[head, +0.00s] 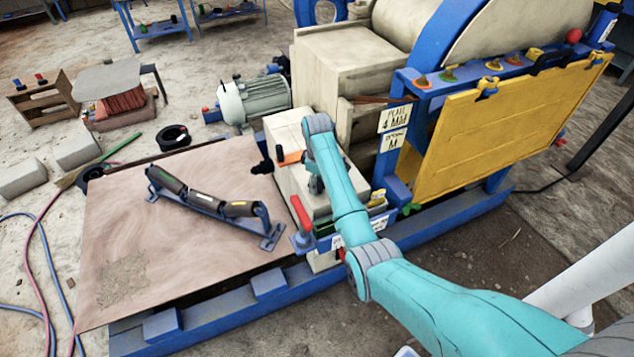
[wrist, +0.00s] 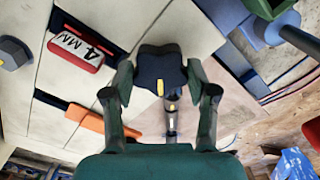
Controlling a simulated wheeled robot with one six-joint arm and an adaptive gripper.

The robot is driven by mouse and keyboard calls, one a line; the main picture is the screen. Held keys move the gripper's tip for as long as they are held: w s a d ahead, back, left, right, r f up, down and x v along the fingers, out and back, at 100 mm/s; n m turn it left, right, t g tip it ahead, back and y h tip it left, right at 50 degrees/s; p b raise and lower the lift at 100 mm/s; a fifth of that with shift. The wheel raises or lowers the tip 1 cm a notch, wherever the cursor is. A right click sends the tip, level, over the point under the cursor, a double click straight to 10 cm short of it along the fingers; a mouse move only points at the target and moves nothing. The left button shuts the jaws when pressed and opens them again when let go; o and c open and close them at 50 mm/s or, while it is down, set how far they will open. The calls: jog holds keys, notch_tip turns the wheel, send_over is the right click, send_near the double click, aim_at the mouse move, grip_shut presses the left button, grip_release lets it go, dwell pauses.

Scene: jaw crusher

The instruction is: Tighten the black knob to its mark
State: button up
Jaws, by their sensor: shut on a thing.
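The black knob (wrist: 160,66) is a dark lobed knob with a yellow stripe on its lower edge, in the upper middle of the wrist view. My gripper (wrist: 160,80) has one finger on each side of it and is shut on it. Behind the knob are pale panels; I cannot make out a separate mark there. In the head view my gripper (head: 316,183) is a small dark green shape by the pale housing (head: 285,128), mostly covered by my arm, and I cannot make out the held knob there.
An orange handle (wrist: 95,122) and a red "4 MM" tag (wrist: 77,48) lie left of the knob. In the head view a red-handled lever (head: 301,212) stands near my gripper. A roller frame (head: 215,205) lies on the brown sheet (head: 130,240). A yellow guard (head: 510,125) is at right.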

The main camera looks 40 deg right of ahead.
jog(key=m, duration=1.4)
dwell(0.7)
jog(key=o, duration=1.1)
jog(key=shift+o, duration=0.2)
jog(key=shift+r, duration=3.7)
